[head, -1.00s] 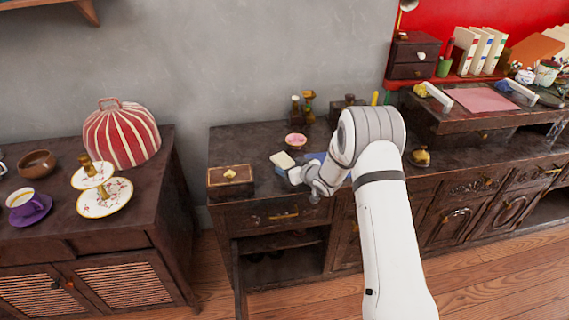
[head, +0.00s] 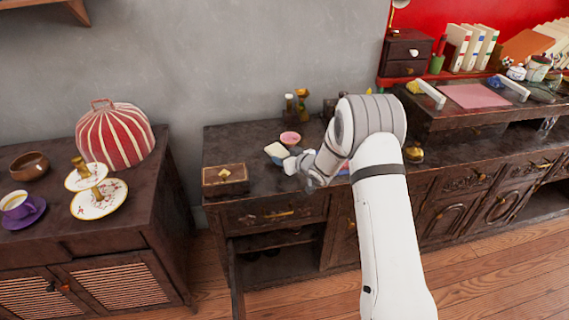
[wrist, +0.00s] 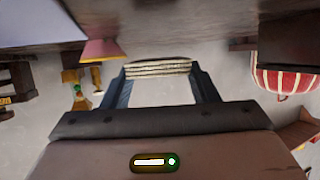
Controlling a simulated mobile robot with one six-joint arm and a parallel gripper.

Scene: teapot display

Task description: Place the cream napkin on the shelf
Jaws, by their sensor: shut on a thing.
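The cream napkin (head: 275,149) is a small pale folded pad above the dark cabinet top, tilted in the head view. My gripper (head: 286,156) is shut on it. In the wrist view the napkin's layered edge (wrist: 158,68) lies between the two blue-grey fingers of my gripper (wrist: 160,88). Which shelf the task means is not clear. A wooden wall shelf (head: 40,4) is cut off at the top left. An open shelf compartment (head: 285,240) shows beneath the drawer in the same cabinet. My arm hides part of the cabinet top.
A wooden box (head: 225,180) sits left of my gripper, and a pink bowl (head: 290,139) just behind the napkin. Brass items (head: 303,103) stand near the wall.

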